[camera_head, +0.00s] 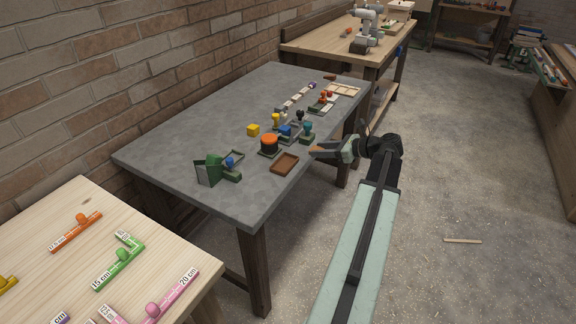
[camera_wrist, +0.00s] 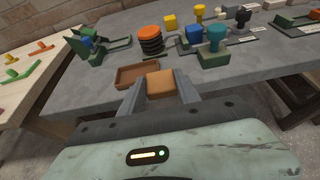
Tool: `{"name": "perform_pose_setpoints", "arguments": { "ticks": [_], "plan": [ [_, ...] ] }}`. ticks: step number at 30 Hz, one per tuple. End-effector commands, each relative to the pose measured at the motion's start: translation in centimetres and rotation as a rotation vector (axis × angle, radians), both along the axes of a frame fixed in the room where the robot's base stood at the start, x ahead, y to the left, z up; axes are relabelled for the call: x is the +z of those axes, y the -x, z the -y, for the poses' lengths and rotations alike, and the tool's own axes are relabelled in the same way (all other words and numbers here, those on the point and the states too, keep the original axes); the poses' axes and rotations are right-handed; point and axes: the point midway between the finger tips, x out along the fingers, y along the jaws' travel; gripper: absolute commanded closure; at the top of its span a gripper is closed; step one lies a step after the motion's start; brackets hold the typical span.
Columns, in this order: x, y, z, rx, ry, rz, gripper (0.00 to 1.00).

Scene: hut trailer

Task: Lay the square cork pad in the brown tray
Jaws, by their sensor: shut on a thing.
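The square cork pad (camera_wrist: 161,84) is tan-orange and sits between the two jaws of my gripper (camera_wrist: 160,92) in the wrist view. My gripper is shut on it. In the head view my gripper (camera_head: 322,151) is at the front edge of the grey table, right of the brown tray; the pad is hard to make out there. The brown tray (camera_head: 285,164) is a shallow rectangle near the table's front edge and looks empty. In the wrist view the tray (camera_wrist: 124,77) lies just beyond and left of the pad, partly hidden by the left jaw and pad.
Behind the tray is a dark stack with an orange top (camera_head: 269,141). Blue and teal-topped pieces (camera_head: 307,129) stand close to the right. A green holder (camera_head: 208,170) is to the left. The grey table (camera_head: 245,200) is clear at its front left corner.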

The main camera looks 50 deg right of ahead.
Motion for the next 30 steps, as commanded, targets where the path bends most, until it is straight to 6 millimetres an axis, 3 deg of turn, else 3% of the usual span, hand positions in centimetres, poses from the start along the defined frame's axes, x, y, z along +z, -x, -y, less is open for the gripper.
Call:
{"name": "perform_pose_setpoints", "arguments": {
  "ticks": [1, 6, 12, 19, 26, 30],
  "plan": [
    [-0.3, -1.1, -1.6, 0.004, 0.000, 0.000, 0.98],
    [-0.8, -4.7, -5.3, 0.004, 0.001, 0.000, 0.98],
    [-1.1, -7.5, -7.9, 0.000, 0.000, -0.001, 0.98],
    [-1.5, -7.9, -8.1, -0.002, 0.000, -0.001, 0.98],
    [-5.1, -7.9, -8.1, -0.002, 0.000, 0.000, 0.98],
    [-4.6, -7.9, -8.1, -0.002, 0.000, 0.000, 0.98]
  ]
}}
